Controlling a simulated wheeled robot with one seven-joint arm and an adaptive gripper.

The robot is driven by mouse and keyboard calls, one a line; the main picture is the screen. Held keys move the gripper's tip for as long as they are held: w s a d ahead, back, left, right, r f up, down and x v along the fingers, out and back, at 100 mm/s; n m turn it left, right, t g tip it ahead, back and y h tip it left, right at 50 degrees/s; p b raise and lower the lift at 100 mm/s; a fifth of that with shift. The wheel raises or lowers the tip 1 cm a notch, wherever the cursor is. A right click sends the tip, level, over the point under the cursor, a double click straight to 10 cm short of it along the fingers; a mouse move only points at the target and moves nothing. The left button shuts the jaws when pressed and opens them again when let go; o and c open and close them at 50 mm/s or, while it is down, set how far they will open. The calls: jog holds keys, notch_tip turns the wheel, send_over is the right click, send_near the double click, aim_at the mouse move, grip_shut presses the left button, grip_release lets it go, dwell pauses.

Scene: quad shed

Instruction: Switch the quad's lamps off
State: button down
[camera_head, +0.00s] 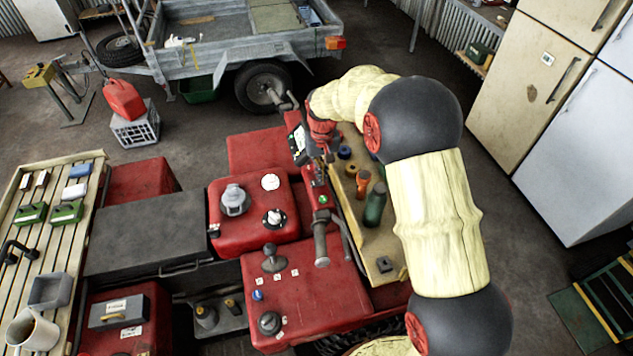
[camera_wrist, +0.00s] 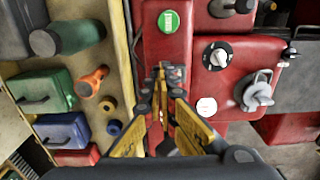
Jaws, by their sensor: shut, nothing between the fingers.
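The red quad (camera_head: 305,294) stands in the middle of the head view. Its red top box carries a black rotary knob (camera_head: 274,218) with a light pointer, a white round dial (camera_head: 270,181) and a grey cap (camera_head: 235,199). The knob also shows in the wrist view (camera_wrist: 217,55), right of my gripper. A green round button (camera_head: 323,199) sits by the handlebar; in the wrist view (camera_wrist: 168,21) it lies just beyond my fingertips. My gripper (camera_wrist: 160,70) is shut and empty over the red handlebar panel. Its fingers are mostly hidden in the head view. No lamp is clearly visible.
A yellowish tray (camera_head: 385,268) with bottles and cases lies right of the handlebar. The front red panel has a lever (camera_head: 271,258), a blue knob (camera_head: 257,295) and a black knob (camera_head: 269,322). A slatted rack (camera_head: 58,230) is left; a trailer (camera_head: 215,45) stands behind.

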jog(key=shift+r+p, duration=1.8)
jog(key=shift+r, duration=1.65)
